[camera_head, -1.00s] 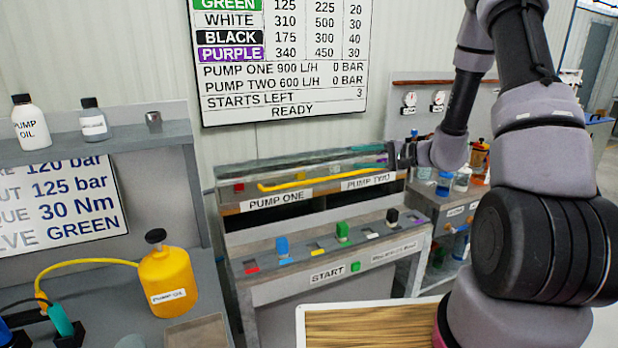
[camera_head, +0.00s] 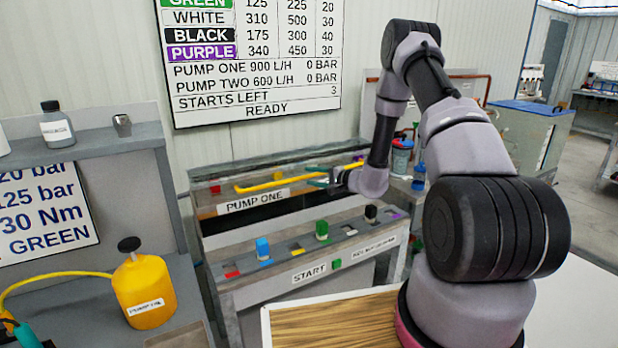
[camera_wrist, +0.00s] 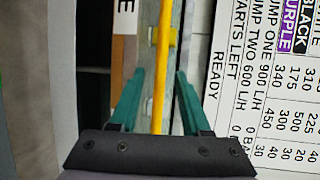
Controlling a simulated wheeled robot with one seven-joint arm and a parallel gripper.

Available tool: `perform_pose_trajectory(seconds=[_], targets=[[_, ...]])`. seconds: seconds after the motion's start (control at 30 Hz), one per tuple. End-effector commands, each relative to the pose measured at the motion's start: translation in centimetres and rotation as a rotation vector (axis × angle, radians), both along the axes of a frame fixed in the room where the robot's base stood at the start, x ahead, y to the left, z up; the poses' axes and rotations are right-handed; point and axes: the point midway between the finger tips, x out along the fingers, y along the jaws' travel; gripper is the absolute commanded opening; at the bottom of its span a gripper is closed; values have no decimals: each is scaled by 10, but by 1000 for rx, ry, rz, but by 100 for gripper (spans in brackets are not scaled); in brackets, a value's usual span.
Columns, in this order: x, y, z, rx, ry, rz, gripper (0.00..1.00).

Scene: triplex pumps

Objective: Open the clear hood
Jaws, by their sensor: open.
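The clear hood (camera_head: 260,166) lies along the back of the pump bench and looks shut. Its yellow bar handle (camera_head: 268,184) runs along the front. My gripper (camera_head: 314,177) is at the right part of this bar, with its teal fingers open. In the wrist view the yellow bar (camera_wrist: 164,60) runs lengthwise between the two open fingers (camera_wrist: 160,76), with a gap on both sides. The far right end of the bar is hidden behind my gripper and arm in the head view.
Below the hood, the bench panel has blue (camera_head: 263,248), green (camera_head: 322,230) and black (camera_head: 371,213) blocks and a green START button (camera_head: 337,264). A yellow oil jug (camera_head: 144,290) stands on the left bench. A wall board (camera_head: 250,60) hangs behind.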

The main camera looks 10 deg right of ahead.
Motion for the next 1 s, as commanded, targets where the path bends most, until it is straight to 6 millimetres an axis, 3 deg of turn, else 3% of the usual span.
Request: perform_pose_trajectory(seconds=[0.2, 0.47, 0.6, 1.0], targets=[[12, 10, -3, 0, 0, 0, 47], [13, 11, -3, -1, 1, -1, 47], [13, 11, -3, -1, 1, -1, 0], [13, 10, -4, -1, 1, -1, 0]])
